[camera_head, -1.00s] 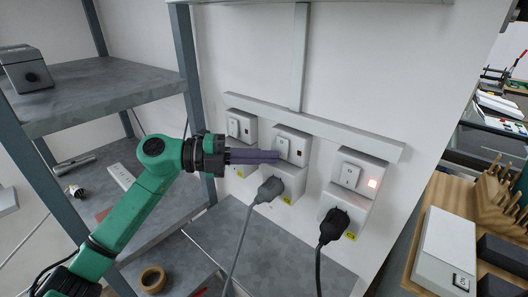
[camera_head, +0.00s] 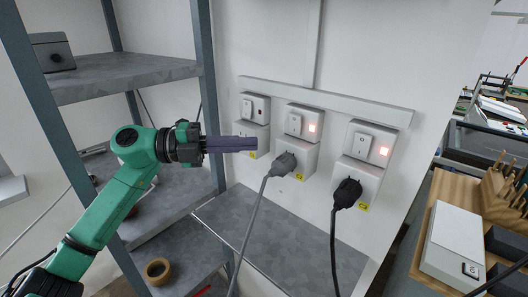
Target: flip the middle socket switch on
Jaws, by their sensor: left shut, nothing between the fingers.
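Three white sockets with rocker switches are on the wall. The left socket switch (camera_head: 248,108) has a dark indicator. A grey plug (camera_head: 285,163) sits in the middle socket and a black plug (camera_head: 347,192) in the right one. My left gripper (camera_head: 254,144) is shut and empty, its purple fingers pointing right, in front of the left socket and apart from the middle switch. My right gripper is not in view.
A grey metal shelf (camera_head: 120,75) stands at the left behind my arm. Below the sockets is a grey surface (camera_head: 240,215) with hanging cables. A tape roll (camera_head: 158,271) lies at the bottom left. A wooden bench with boxes is at the right.

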